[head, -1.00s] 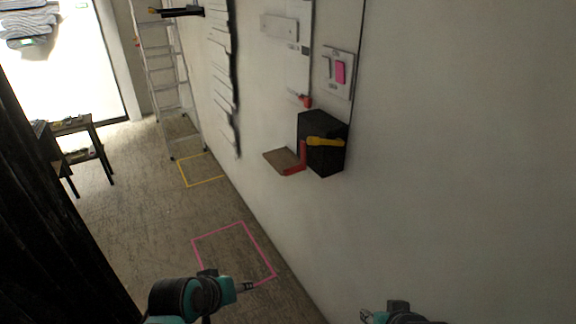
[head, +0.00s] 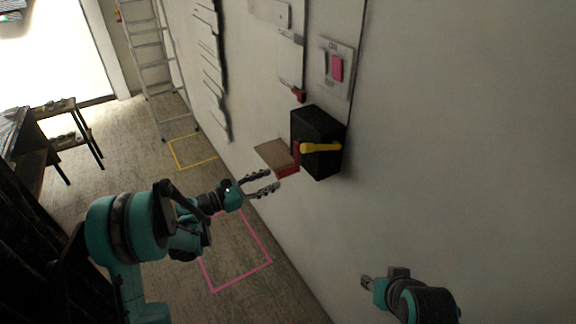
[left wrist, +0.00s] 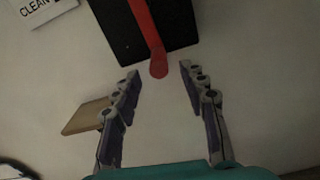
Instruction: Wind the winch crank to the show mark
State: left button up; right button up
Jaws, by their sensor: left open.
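The winch is a black box (head: 316,125) on the wall, with a red bar (head: 296,158) and a yellow bar (head: 320,148) at its front. In the left wrist view, the red bar (left wrist: 150,35) crosses the black box (left wrist: 112,32), and its rounded end lies just beyond and between my open fingertips. My left gripper (head: 271,181) is open and empty, to the lower left of the box; its fingers also show in the left wrist view (left wrist: 160,75). My right gripper (head: 367,283) is low at right, small, its opening unclear. I cannot make out a show mark.
A brown shelf (head: 273,154) juts out beside the box, close to my left gripper. A panel with a pink plate (head: 336,67) is above. A sign reading CLEAN (left wrist: 38,10) shows in the wrist view. Pink outline (head: 240,278) on floor; ladder (head: 152,65) farther back.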

aim_at(296, 169)
pick_arm(q)
jog(key=b+x, duration=0.1)
jog(key=x, duration=0.6)
jog(key=shift+w+d, duration=0.25)
jog(key=shift+w, duration=0.05)
jog(key=shift+c, duration=0.4)
grip_shut()
